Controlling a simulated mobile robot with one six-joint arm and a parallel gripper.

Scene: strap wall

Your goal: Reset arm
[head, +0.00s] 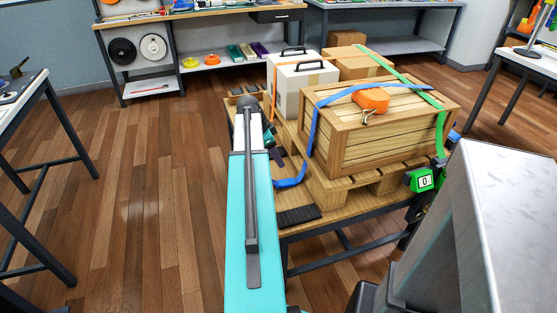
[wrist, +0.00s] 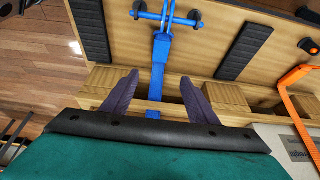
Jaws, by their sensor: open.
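My arm stretches forward in the head view and covers the left part of the low wooden-topped table. My gripper (wrist: 158,98) shows in the wrist view with its two dark purple fingers spread apart. A blue strap (wrist: 160,62) runs down through the view between the fingers from a blue fitting on the wood.
An orange ratchet piece (head: 371,99) lies on the crate. White boxes (head: 302,82) and a cardboard box (head: 357,65) stand behind it. A green device showing 0 (head: 425,180) hangs at the table's right. Workbenches line the back and sides. The wooden floor (head: 130,190) at left is clear.

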